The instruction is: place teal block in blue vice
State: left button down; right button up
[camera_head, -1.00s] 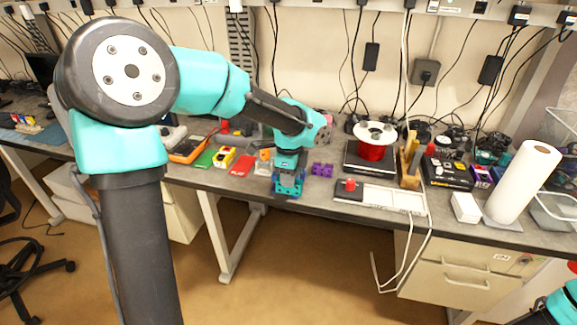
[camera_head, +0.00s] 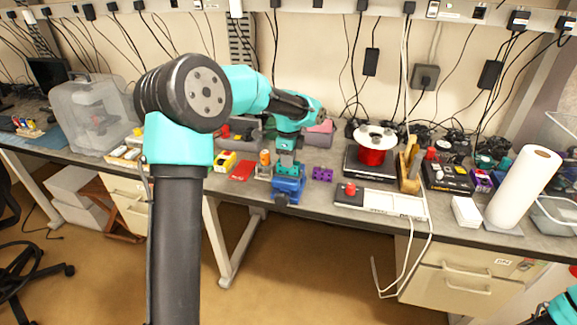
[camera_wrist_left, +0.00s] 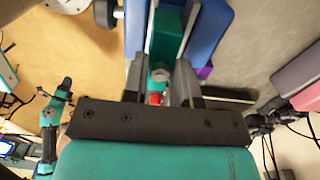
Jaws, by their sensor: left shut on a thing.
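The blue vice (camera_head: 289,188) stands at the front edge of the bench. It also fills the top of the left wrist view (camera_wrist_left: 208,25). My left gripper (camera_head: 288,152) is above the vice and points down. In the left wrist view my left gripper (camera_wrist_left: 162,88) is shut on the teal block (camera_wrist_left: 167,42). The block lies between the blue sides of the vice in that view. I cannot tell whether it rests on the vice. In the head view the block (camera_head: 287,169) shows only slightly under the gripper. My right gripper is not in view.
A purple block (camera_head: 322,174) sits right of the vice. A red box (camera_head: 242,171) and a small orange-topped item (camera_head: 264,160) stand left of it. A white tray (camera_head: 395,203) and a red spool (camera_head: 372,154) are further right.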

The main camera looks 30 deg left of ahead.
pick_arm(q)
jog(key=shift+w+a, duration=0.25)
jog(key=shift+w, duration=0.2)
jog(key=shift+s+f, duration=0.1)
jog(key=shift+f, duration=1.7)
jog(key=shift+f, duration=0.1)
jog(key=c, duration=0.9)
grip_release()
notch_tip(320, 180, up, 12)
jog(key=shift+r, duration=0.1)
